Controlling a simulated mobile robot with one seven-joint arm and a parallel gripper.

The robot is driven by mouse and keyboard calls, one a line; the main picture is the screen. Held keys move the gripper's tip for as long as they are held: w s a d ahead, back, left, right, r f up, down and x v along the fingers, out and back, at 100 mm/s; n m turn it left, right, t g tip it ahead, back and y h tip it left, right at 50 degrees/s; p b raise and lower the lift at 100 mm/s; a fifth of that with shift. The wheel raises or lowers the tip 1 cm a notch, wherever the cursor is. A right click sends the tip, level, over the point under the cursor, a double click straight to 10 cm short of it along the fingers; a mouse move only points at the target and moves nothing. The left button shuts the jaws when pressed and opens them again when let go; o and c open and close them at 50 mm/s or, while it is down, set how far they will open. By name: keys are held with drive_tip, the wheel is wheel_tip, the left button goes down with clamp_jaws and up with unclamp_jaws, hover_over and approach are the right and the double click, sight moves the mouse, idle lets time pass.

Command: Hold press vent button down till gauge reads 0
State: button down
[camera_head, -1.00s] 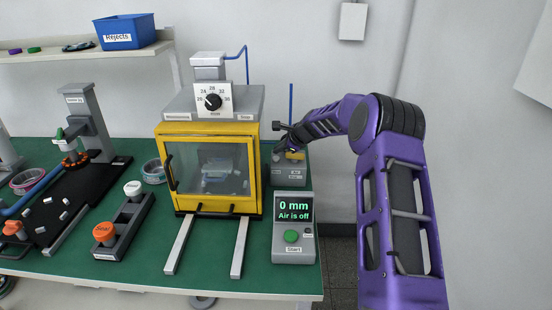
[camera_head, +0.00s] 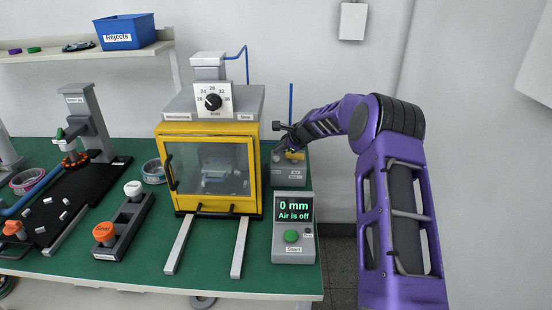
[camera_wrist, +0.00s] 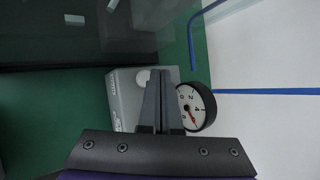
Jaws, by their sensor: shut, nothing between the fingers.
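A grey air box (camera_head: 289,178) stands at the right back of the green bench, with a yellow part (camera_head: 294,155) on top. In the wrist view the box (camera_wrist: 124,100) carries a pale round button (camera_wrist: 142,78); I cannot tell whether it is the vent button. A round white gauge (camera_wrist: 196,108) with a red needle sits beside the box, partly behind my fingers; its reading is too small to tell. My gripper (camera_wrist: 159,76) is shut and empty, its tips over the box just beside the pale button. Contact cannot be told. In the head view my gripper (camera_head: 288,147) is small and dark.
A yellow-framed press cabinet (camera_head: 208,170) stands just left of the air box. In front is a control unit (camera_head: 293,245) reading "0 mm, Air is off" with a green button. The wall is behind, open floor to the right.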

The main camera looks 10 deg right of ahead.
sight(279, 159)
drive_tip(key=shift+f+b, duration=0.3)
drive_tip(key=shift+f, duration=0.15)
drive_tip(key=shift+f+b, duration=0.3)
drive_tip(key=shift+f, duration=0.2)
idle(2.3)
drive_tip(key=shift+r+p, duration=0.7)
drive_tip(key=shift+r, duration=0.25)
wheel_tip(279, 159, up, 3)
drive_tip(key=shift+r+p, duration=0.1)
drive_tip(key=shift+p, duration=1)
drive_tip(key=shift+r, duration=0.9)
